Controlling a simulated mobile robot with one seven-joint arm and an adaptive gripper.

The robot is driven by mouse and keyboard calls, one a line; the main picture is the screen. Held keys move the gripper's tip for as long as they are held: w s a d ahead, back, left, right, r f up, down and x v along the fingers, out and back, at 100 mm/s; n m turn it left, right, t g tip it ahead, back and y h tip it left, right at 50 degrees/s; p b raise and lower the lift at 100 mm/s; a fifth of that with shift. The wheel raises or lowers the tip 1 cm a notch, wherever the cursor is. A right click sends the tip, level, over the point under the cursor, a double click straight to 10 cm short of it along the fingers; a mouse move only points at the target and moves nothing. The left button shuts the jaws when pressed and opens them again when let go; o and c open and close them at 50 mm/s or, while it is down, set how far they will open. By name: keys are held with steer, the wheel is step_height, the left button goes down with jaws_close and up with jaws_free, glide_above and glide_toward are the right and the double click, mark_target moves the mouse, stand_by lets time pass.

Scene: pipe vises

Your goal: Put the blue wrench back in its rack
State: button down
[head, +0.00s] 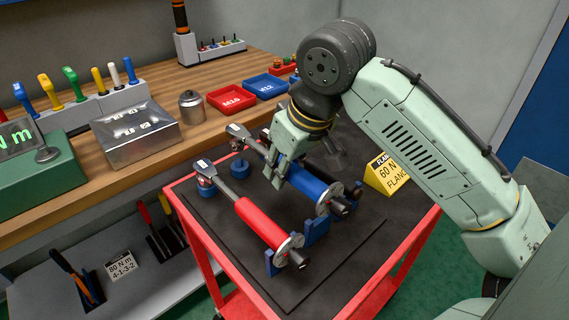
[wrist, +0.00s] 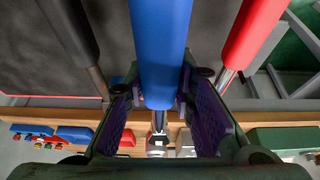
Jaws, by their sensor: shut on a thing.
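The blue wrench (head: 312,185) has a blue handle, a metal ratchet head to the upper left and a dark knob at its lower right end. My gripper (head: 283,172) is shut on the handle from above. In the wrist view the blue handle (wrist: 160,45) runs between the two finger pads. The wrench lies above the rack on the cart, roughly parallel to the red wrench (head: 262,221). A blue rack cradle (head: 316,229) stands under its knob end and a round blue support (head: 240,169) near its shaft. I cannot tell whether it touches them.
The red wrench sits close on the left in its own blue cradle (head: 271,263). A dark-handled wrench (wrist: 72,30) lies on the other side. A yellow sign (head: 386,178) stands on the red cart (head: 224,277). A wooden bench (head: 60,190) with trays and tools is behind.

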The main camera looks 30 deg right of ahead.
stand_by(0.4)
steer(key=shift+f, duration=0.55)
steer(key=shift+f+b, duration=1.55)
steer(key=shift+f, duration=0.45)
stand_by(1.4)
steer(key=c, duration=1.3)
jaws_free()
steer(key=v, duration=1.2)
steer(key=shift+s, duration=0.1)
